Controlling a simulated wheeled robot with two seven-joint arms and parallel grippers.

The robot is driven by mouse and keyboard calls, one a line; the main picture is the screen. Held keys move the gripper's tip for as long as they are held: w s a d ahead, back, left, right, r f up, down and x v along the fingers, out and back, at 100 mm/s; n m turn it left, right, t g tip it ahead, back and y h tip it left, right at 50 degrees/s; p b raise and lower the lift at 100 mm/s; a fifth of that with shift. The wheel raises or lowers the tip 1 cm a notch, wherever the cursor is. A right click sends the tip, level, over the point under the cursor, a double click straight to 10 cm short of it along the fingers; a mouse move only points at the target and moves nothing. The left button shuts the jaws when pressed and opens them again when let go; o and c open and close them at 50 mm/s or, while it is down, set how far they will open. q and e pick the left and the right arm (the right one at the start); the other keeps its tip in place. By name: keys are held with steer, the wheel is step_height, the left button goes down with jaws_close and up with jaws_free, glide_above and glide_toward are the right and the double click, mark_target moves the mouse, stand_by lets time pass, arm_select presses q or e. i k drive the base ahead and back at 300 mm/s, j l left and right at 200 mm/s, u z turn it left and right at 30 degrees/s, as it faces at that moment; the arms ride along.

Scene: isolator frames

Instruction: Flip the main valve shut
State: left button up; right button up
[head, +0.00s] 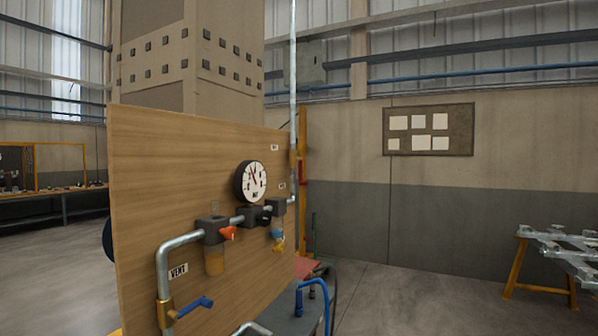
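A wooden board (180,170) carries grey pipework with several valve-like fittings. A blue lever (195,305) sits on the pipe at lower left, below a label reading VENT (178,271). A red-orange handle (228,233) sits at a dark block above an amber bowl (214,262). A smaller orange and blue fitting (278,240) hangs farther right. I cannot tell which of these is the main valve; the small labels at right are too small to read. A round white gauge (254,181) is above the pipe. Neither of my grippers is in view.
A trestle with metal parts (560,245) is at far right. A workbench (60,192) is at far left. The floor (430,290) between is clear.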

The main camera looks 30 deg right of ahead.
mark_target(297, 159)
steer(key=z, duration=0.95)
steer(key=i+l, duration=0.3)
steer(key=i+l+u, duration=0.1)
steer(key=i+l, duration=0.2)
steer(key=l, duration=0.2)
steer(key=i+l, duration=0.25)
steer(key=l, duration=0.15)
steer(key=i+l, duration=0.3)
steer(key=i+l+u, duration=0.1)
steer(key=i+l, duration=0.15)
steer(key=l, duration=0.25)
steer(key=i+l, duration=0.3)
steer(key=l, duration=0.15)
steer(key=i+l+u, duration=0.1)
steer(key=i+l, duration=0.15)
steer(key=l, duration=0.2)
